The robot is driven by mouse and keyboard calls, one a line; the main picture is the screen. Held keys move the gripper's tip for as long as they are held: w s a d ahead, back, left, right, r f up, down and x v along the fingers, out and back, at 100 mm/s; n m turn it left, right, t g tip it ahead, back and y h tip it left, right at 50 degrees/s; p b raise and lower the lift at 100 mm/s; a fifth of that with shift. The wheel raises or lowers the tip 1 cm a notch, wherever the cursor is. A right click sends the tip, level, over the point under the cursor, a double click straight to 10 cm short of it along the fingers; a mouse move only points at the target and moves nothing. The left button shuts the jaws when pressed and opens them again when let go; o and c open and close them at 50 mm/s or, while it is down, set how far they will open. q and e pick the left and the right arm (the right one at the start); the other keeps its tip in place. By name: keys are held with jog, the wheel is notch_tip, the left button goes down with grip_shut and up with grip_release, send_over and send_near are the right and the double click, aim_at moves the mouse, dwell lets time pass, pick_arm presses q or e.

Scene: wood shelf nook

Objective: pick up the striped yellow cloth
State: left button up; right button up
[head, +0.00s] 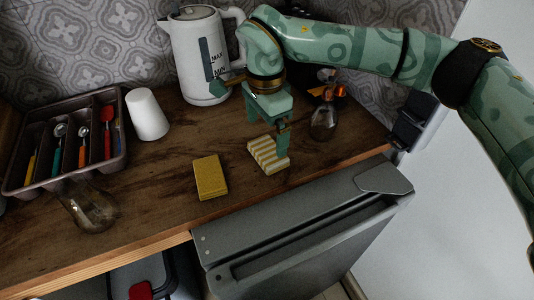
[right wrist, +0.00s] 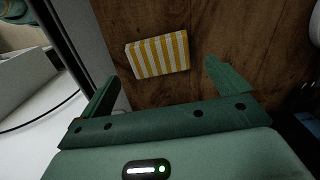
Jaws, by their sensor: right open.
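The striped yellow and white cloth (head: 266,156), a small folded block, lies on the wooden counter near its front edge. It also shows in the right wrist view (right wrist: 159,55), flat on the wood and beyond the fingertips. My right gripper (head: 268,133) is above and right at the cloth in the head view, pointing down. In the right wrist view my right gripper (right wrist: 160,78) has its fingers spread wide, with the cloth lying between their lines and nothing held. One finger hides a little of the cloth in the head view. My left gripper is not in view.
A plain yellow block (head: 210,177) lies left of the cloth. A white kettle (head: 197,55) stands behind, and a glass bottle (head: 325,120) stands to the right. A white cup (head: 147,114), a cutlery tray (head: 122,160) and a glass (head: 91,208) are at left. The counter (head: 165,208) has free room in front.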

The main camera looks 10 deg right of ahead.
aim_at(266, 151)
jog(key=shift+s+a+f, duration=0.1)
jog(key=shift+a+f, duration=0.05)
jog(key=shift+f, duration=0.55)
notch_tip(266, 151, down, 5)
jog(key=shift+r+b, duration=0.15)
jog(key=shift+b, duration=0.9)
jog(key=shift+r, duration=0.1)
jog(key=shift+c, duration=0.7)
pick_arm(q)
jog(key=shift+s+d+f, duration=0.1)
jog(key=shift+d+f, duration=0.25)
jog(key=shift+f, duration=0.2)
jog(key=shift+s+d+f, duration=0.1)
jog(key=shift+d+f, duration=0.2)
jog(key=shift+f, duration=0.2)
pick_arm(e)
jog(key=c, duration=0.6)
